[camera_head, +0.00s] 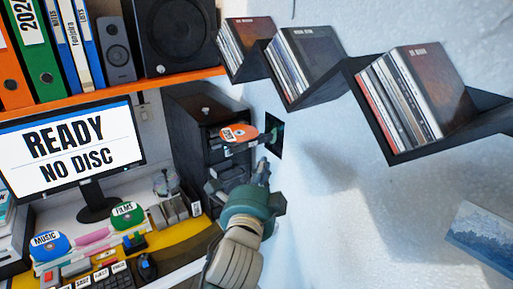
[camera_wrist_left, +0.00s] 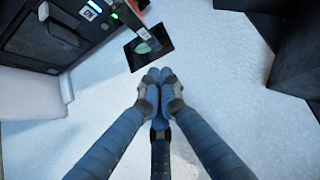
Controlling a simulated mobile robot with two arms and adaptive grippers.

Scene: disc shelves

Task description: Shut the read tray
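The black disc tower (camera_head: 205,115) stands against the wall, and an open tray with an orange disc (camera_head: 238,132) sticks out from its front. The tower also shows at the upper left of the left wrist view (camera_wrist_left: 45,45), with the tray partly visible at the top edge. My left gripper (camera_head: 263,162) is just below and right of the tray, apparently apart from it. In the left wrist view its fingertips (camera_wrist_left: 158,75) are together with nothing seen between them. My right gripper is not in view.
A monitor (camera_head: 65,150) reads "READY NO DISC". A dark square panel (camera_head: 273,136) is on the wall behind the tray. A zigzag disc shelf (camera_head: 350,70) hangs at upper right.

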